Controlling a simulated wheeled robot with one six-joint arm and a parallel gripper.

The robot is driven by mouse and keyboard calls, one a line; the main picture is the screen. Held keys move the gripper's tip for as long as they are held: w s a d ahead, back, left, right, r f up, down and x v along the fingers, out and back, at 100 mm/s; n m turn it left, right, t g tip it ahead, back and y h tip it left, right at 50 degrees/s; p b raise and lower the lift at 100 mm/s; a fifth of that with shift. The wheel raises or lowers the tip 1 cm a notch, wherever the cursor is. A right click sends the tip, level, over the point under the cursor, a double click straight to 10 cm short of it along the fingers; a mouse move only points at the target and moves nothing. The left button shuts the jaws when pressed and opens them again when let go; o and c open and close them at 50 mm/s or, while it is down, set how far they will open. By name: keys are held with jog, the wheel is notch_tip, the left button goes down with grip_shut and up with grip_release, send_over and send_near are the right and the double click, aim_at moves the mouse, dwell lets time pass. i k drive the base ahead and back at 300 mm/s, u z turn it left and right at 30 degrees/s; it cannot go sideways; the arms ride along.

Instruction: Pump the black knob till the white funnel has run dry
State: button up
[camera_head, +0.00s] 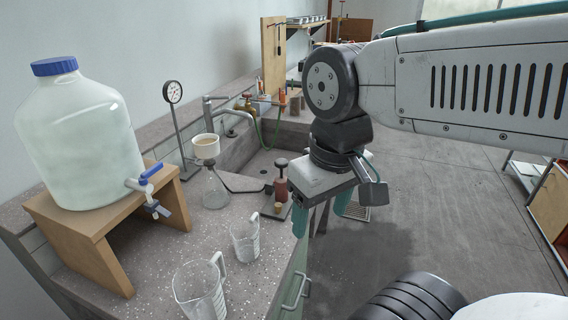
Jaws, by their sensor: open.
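The white funnel (206,149) sits upright on the neck of a clear conical flask (214,191) on the bench. A beige surface shows inside its rim; I cannot tell how wet it is. The black knob (281,162) tops a small red-brown hand pump (281,187), which stands on a dark base at the bench edge by the sink. My gripper (322,216) has teal fingers pointing down and spread apart, with nothing seen between them. It hangs to the right of the pump, beyond the bench's front edge in the picture, apart from the knob.
A pressure gauge (173,93) on a stand rises behind the funnel. A big jug (77,140) with a blue tap stands on a wooden stand (88,239). Two clear measuring jugs (244,240) (200,292) stand nearer. The sink (246,163) lies behind the pump; open floor lies right.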

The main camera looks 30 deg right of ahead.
aim_at(282, 162)
jog(key=z, duration=0.05)
jog(key=k, duration=1.3)
jog(key=z, duration=0.95)
jog(key=i, duration=1.35)
jog(key=u, duration=0.65)
jog(key=i, duration=0.45)
jog(key=u, duration=0.4)
